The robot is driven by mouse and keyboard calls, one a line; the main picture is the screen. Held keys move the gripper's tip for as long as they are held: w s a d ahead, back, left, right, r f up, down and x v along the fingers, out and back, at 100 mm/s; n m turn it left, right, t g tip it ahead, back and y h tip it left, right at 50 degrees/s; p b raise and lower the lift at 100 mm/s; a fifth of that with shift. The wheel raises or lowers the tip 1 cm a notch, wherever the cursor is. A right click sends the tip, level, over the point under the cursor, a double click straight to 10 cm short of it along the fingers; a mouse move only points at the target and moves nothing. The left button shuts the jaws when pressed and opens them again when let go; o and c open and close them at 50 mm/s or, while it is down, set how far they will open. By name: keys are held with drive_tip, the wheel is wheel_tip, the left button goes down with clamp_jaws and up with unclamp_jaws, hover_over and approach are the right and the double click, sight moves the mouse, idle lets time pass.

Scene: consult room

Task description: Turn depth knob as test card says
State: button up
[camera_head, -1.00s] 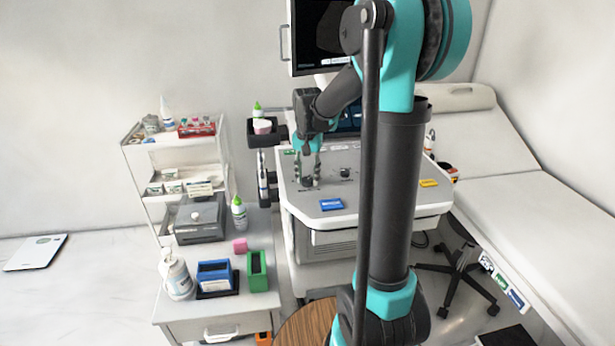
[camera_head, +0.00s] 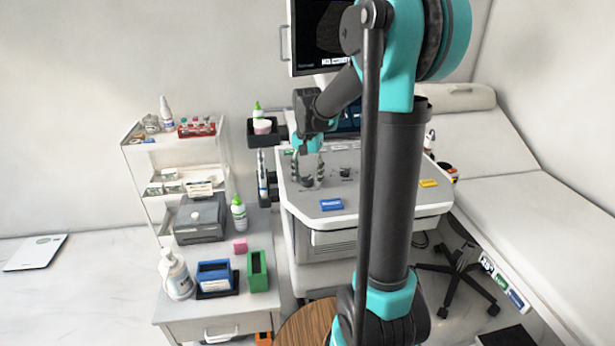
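My gripper (camera_head: 308,184) points down over the left part of the grey ultrasound console (camera_head: 350,212). Its two fingers stand apart, with a gap between them. A dark control low between the fingertips is mostly hidden, and I cannot tell whether they touch it. A black knob (camera_head: 345,172) stands on the panel just right of the gripper, clear of it. A blue card (camera_head: 332,204) lies at the console's front and a yellow card (camera_head: 428,183) at its right; their print is too small to read. The monitor (camera_head: 322,35) shows a grey scan with white text below, partly hidden by my arm.
A white shelf (camera_head: 150,205) stands behind. An exam couch (camera_head: 530,210) fills the right.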

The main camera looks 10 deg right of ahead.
sight(307, 179)
wheel_tip(307, 179, up, 12)
idle(0.7)
